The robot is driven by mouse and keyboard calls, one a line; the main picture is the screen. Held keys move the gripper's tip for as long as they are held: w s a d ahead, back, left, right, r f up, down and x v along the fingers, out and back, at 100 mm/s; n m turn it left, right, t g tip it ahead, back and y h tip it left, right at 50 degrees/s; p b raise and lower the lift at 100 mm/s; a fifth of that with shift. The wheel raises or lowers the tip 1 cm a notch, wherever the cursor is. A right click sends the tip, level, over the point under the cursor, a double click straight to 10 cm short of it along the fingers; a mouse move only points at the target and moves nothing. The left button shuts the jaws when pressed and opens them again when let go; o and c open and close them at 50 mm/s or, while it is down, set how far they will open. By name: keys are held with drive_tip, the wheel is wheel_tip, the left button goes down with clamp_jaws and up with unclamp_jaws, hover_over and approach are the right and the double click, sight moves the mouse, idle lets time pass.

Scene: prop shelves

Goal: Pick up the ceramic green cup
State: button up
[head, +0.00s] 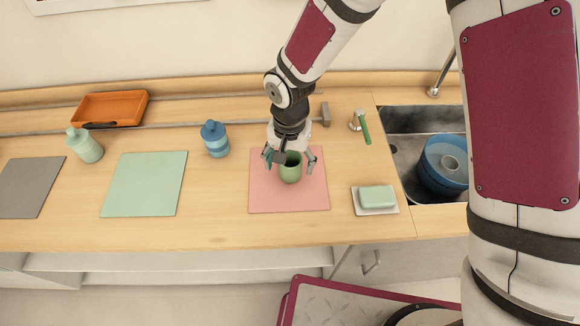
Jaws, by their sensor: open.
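The green cup (290,171) stands upright on a pink mat (289,200) on the wooden counter. My gripper (290,162) is above it, pointing down, with its fingers spread on the left and right of the cup's upper part. The gripper is open. Part of the cup's rim is hidden behind the gripper. I cannot tell whether either finger touches the cup.
A soap on a dish (376,197) and a green-handled item (362,126) are to the right, before the sink (405,150).

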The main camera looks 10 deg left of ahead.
drive_tip(key=shift+f, duration=0.2)
drive_tip(key=c, duration=1.3)
drive_tip(key=shift+c, duration=0.3)
drive_tip(key=shift+r, duration=0.2)
